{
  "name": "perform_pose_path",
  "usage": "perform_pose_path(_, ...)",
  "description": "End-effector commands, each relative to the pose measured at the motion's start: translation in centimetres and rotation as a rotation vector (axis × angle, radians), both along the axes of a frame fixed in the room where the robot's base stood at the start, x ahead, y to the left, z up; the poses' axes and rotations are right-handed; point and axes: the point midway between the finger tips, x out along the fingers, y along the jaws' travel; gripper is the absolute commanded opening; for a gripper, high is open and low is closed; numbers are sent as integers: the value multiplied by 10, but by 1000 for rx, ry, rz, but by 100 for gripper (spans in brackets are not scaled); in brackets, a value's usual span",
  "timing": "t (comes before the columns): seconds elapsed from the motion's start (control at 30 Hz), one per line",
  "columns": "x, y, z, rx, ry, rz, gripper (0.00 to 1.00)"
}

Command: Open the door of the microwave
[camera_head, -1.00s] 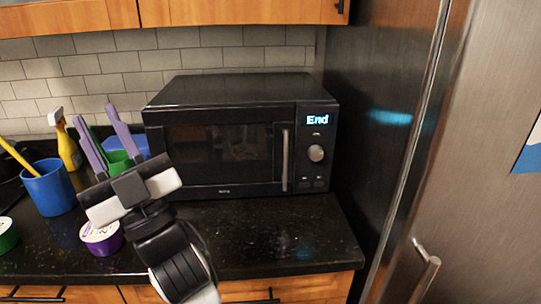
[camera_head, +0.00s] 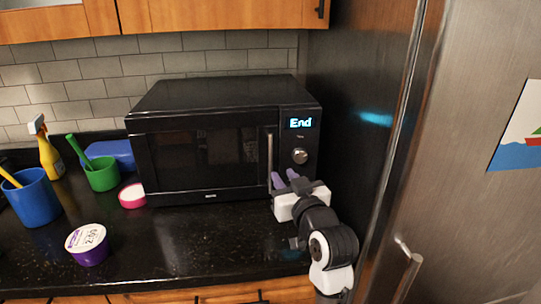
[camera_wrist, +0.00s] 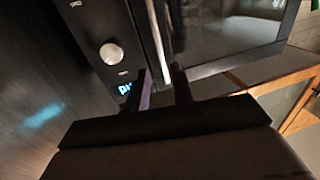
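The black microwave (camera_head: 205,190) stands on the counter with its door (camera_head: 200,160) shut and "End" lit on its display. Its vertical silver handle (camera_head: 270,155) is at the door's right edge, and it also shows in the wrist view (camera_wrist: 157,35). My gripper (camera_head: 284,178) is open at the handle's lower end, with two purple fingers pointing at the microwave front. In the wrist view, the handle's end appears in the gap between my fingertips (camera_wrist: 161,68), with a finger on either side. I cannot tell whether either finger touches it.
A steel fridge (camera_head: 450,200) stands close on the right. On the counter (camera_head: 180,245) at left are a purple tub (camera_head: 88,245), a blue cup (camera_head: 35,200), a green cup (camera_head: 103,175), a pink-rimmed tub (camera_head: 132,196) and a yellow spray bottle (camera_head: 48,155). The counter before the door is clear.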

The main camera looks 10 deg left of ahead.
Motion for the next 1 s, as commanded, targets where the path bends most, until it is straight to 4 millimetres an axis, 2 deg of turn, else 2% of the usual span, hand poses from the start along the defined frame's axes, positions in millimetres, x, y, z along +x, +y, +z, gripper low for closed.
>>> perform_pose_path(0.2,43,25,4,-1,2,2,24)
perform_pose_path(0.43,74,43,3,0,0,1,24)
perform_pose_path(0.6,84,48,1,-1,0,-1,24)
perform_pose_path(0.9,86,49,0,0,-2,-1,24)
perform_pose_path(1.0,86,49,0,0,-1,-1,11)
